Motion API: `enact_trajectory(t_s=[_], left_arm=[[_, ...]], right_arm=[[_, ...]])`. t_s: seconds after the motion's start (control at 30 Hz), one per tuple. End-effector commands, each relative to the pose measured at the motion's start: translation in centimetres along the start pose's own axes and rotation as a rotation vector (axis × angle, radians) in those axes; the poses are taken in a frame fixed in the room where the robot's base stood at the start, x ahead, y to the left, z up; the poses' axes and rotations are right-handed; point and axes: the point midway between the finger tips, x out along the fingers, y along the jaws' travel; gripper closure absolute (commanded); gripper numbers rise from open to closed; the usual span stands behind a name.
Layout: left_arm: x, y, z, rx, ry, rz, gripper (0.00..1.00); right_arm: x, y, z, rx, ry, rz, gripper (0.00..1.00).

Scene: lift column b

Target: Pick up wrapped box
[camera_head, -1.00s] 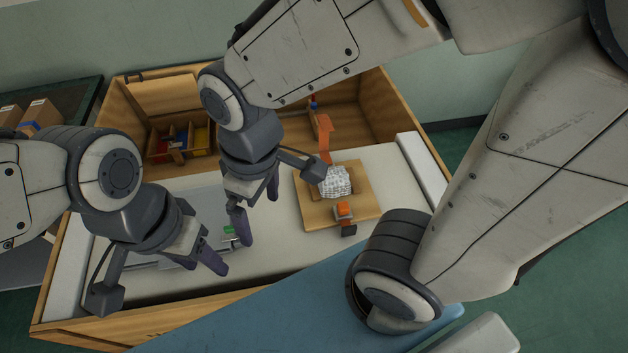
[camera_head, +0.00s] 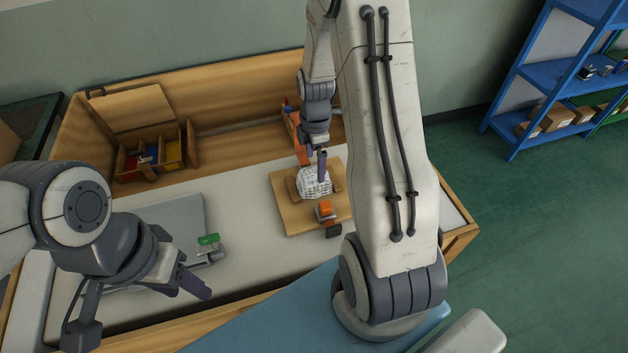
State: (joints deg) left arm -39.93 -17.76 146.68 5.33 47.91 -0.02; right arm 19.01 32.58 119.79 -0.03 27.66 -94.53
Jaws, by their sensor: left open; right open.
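The wrapped box (camera_head: 315,182) is a small white block with a dark pattern. It sits on a wooden board (camera_head: 290,218) on the workbench, between wooden side pieces. My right gripper (camera_head: 316,168) is open and points down right at the box, with a finger in front of it in the picture. I cannot tell whether it touches the box, and its other finger is partly hidden. My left gripper (camera_head: 188,284) is open and empty at the front left of the bench, well away from the box.
An orange clamp-like part (camera_head: 325,210) sits at the board's front edge. An orange upright (camera_head: 295,135) stands behind the box. A grey plate (camera_head: 170,225) with a green-topped piece (camera_head: 208,240) lies left. A divided wooden tray (camera_head: 150,155) is at the back left. Blue shelves (camera_head: 560,70) stand right.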

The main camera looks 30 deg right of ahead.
Motion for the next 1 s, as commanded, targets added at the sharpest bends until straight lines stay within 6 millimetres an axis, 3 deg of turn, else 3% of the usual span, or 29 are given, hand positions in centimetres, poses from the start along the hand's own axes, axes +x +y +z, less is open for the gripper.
enact_trajectory(t_s=[0.23, 0.5, 0.8, 1.0], left_arm=[[-0.2, 0.0, 0.0, 0.0, 0.0, 0.0, 0.5], [-0.5, 0.0, 0.0, 0.0, 0.0, 0.0, 0.5], [-0.5, 0.0, 0.0, 0.0, 0.0, 0.0, 0.5], [-0.5, 0.0, 0.0, 0.0, 0.0, 0.0, 0.5]], right_arm=[[2.1, -0.2, -0.2, 0.0, 0.0, -0.003, 0.0], [5.8, -0.4, -0.5, 0.001, 0.0, -0.002, 0.0], [6.3, -0.3, -0.5, 0.001, 0.0, 0.001, 0.0], [6.2, -0.3, -0.5, 0.001, 0.0, 0.001, 0.76]])
